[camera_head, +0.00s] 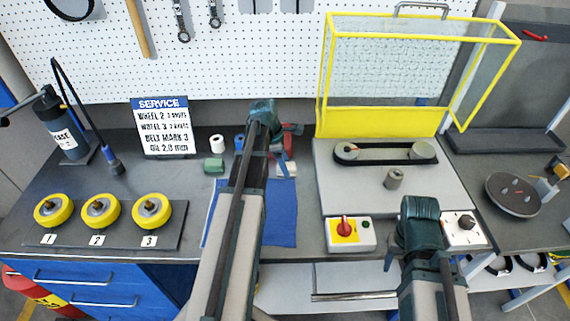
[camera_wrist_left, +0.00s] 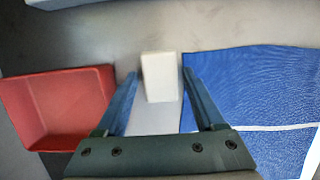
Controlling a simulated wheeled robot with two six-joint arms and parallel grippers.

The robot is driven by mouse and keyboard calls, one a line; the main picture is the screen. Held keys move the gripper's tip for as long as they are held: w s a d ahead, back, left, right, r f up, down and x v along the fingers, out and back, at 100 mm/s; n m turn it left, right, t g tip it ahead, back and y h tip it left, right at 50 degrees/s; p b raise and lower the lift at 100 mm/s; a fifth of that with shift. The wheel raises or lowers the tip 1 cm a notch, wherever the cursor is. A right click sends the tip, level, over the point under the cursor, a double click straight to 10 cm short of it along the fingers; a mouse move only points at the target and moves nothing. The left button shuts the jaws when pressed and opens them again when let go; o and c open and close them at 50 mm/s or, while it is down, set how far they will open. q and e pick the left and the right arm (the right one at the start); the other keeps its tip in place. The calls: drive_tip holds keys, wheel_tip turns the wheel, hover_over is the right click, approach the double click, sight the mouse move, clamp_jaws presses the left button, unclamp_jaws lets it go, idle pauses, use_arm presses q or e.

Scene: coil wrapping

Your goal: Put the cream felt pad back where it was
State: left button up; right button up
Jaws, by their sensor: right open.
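The cream felt pad (camera_wrist_left: 160,76) shows in the left wrist view as a small pale block on a light grey surface, between a red bin and a blue mat. My left gripper (camera_wrist_left: 158,92) is open, its two fingers apart on either side of the pad in the picture; a clear gap shows on the left, and I cannot tell the height. In the head view my left gripper (camera_head: 264,115) is above the back of the bench, its fingertips hard to make out. My right gripper (camera_head: 420,215) is open and empty in front of the belt machine.
The blue mat (camera_head: 282,215) lies under my left arm, with the red bin (camera_wrist_left: 62,105) behind it. Yellow numbered wheels (camera_head: 101,212) stand left. The belt plate (camera_head: 440,185), raised yellow guard (camera_head: 375,122) and red-knob switch box (camera_head: 348,234) are right.

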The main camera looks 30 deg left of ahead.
use_arm(q)
drive_tip(key=shift+o, duration=0.8)
drive_tip(key=shift+r, duration=0.1)
drive_tip(key=p+v, duration=1.2)
drive_tip(key=shift+d+r, duration=0.1)
drive_tip(key=shift+d, duration=0.1)
drive_tip(key=s+d+m+y, duration=0.1)
drive_tip(key=s+d+m, duration=0.4)
drive_tip(key=d+m, duration=0.4)
drive_tip(key=s+d+m+g+y, duration=0.1)
drive_tip(key=s+d+m, duration=0.3)
drive_tip(key=d+m, duration=0.5)
drive_tip(key=s+d+m+y, duration=0.2)
drive_tip(key=s+d+m, duration=0.3)
drive_tip(key=d+m, duration=0.5)
drive_tip(key=d, duration=0.5)
drive_tip(key=shift+s+f+g, duration=0.3)
drive_tip(key=shift+s+g, duration=0.05)
drive_tip(key=shift+g, duration=0.05)
